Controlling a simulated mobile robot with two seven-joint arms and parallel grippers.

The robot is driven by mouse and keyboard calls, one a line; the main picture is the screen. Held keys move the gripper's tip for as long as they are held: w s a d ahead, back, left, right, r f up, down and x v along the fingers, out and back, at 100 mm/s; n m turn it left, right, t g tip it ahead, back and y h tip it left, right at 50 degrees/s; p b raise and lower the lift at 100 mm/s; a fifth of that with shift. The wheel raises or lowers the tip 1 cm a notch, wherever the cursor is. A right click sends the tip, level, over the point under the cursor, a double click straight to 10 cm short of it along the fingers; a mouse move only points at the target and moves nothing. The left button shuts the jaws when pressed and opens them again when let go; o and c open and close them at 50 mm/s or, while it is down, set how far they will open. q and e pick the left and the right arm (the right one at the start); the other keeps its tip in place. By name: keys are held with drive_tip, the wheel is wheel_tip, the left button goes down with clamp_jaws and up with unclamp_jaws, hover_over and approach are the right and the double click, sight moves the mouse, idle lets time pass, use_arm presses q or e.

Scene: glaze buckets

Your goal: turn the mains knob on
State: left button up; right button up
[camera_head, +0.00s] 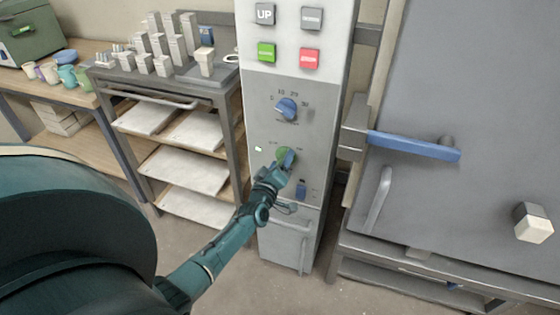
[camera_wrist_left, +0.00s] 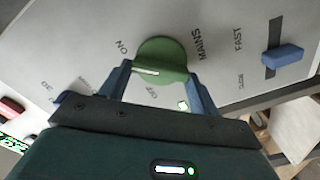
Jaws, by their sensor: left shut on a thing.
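The green mains knob (camera_head: 282,152) is on the grey control panel (camera_head: 262,130), partly covered by my left gripper (camera_head: 287,160) in the head view. In the left wrist view the knob (camera_wrist_left: 165,52) is a round green disc with a pale line on it, between the printed words ON, OFF and MAINS. The pale line lies on the side of ON and OFF; I cannot tell exactly which mark it meets. My left gripper (camera_wrist_left: 163,85) has one finger on each side of the knob and is shut on it. My right gripper is not in view.
A blue dial (camera_head: 286,109) is above the knob and a blue slider (camera_head: 301,188) below right. Several buttons, including a green one (camera_head: 266,52) and a red one (camera_head: 309,58), are higher up. A kiln-like door with a blue handle (camera_head: 415,146) stands right; a shelf rack (camera_head: 185,170) stands left.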

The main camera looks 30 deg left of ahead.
use_arm(q)
drive_tip(key=shift+m, duration=0.6)
drive_tip(key=o, duration=1)
drive_tip(key=p+v, duration=0.1)
drive_tip(key=v, duration=1.2)
drive_tip(key=shift+s, duration=0.1)
